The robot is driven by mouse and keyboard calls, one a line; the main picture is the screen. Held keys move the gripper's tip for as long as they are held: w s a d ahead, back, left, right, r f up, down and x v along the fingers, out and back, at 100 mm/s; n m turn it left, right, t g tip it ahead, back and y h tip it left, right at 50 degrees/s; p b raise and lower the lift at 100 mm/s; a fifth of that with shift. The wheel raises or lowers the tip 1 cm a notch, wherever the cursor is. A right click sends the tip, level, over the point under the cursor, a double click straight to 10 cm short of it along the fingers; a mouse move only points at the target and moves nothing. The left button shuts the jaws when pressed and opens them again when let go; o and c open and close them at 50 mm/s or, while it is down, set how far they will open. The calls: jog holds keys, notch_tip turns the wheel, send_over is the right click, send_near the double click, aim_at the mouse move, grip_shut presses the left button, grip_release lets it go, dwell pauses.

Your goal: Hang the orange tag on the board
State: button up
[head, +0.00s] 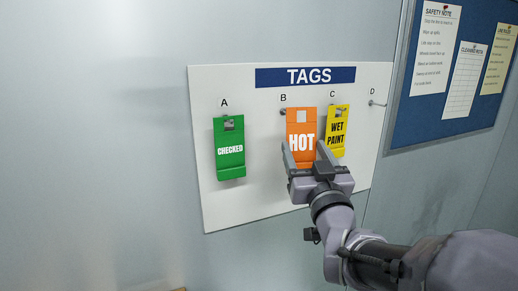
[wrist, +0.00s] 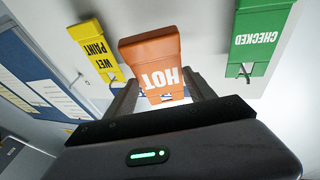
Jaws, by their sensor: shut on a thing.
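The orange tag (head: 302,158) reads HOT and has a square hole near its top. It is upright in front of the white board (head: 210,90) under letter B, and it also shows in the wrist view (wrist: 150,50). My gripper (head: 304,150) is shut on its lower part, one finger on each side. The hook at B (head: 283,112) shows just left of the tag's upper left corner. Pale board shows through the hole, with no hook seen in it. I cannot tell the gap between tag and board.
A green CHECKED tag (head: 229,150) hangs at A. A yellow WET PAINT tag (head: 337,132) hangs at C, close to the orange tag's right side. The hook at D (head: 377,103) is empty. A blue notice board (head: 430,120) with papers is at the right.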

aim_at(296, 156)
jog(key=shift+w+a+p, duration=0.3)
jog(key=shift+w+p, duration=0.2)
jog(key=shift+w, duration=0.4)
jog(key=shift+w+a+p, duration=0.3)
jog(key=shift+w+p, duration=0.15)
jog(key=shift+w, duration=0.4)
jog(key=shift+w+a+f+b, duration=0.1)
jog(key=shift+w+f+b, duration=0.45)
jog(key=shift+b, duration=0.15)
jog(key=shift+w+a+f+b, duration=0.1)
jog(key=shift+w+f+b, duration=0.15)
jog(key=shift+b, duration=0.5)
jog(key=shift+r, duration=0.15)
jog(key=o, duration=1.7)
jog(key=shift+c, duration=0.2)
jog(key=shift+s, duration=0.1)
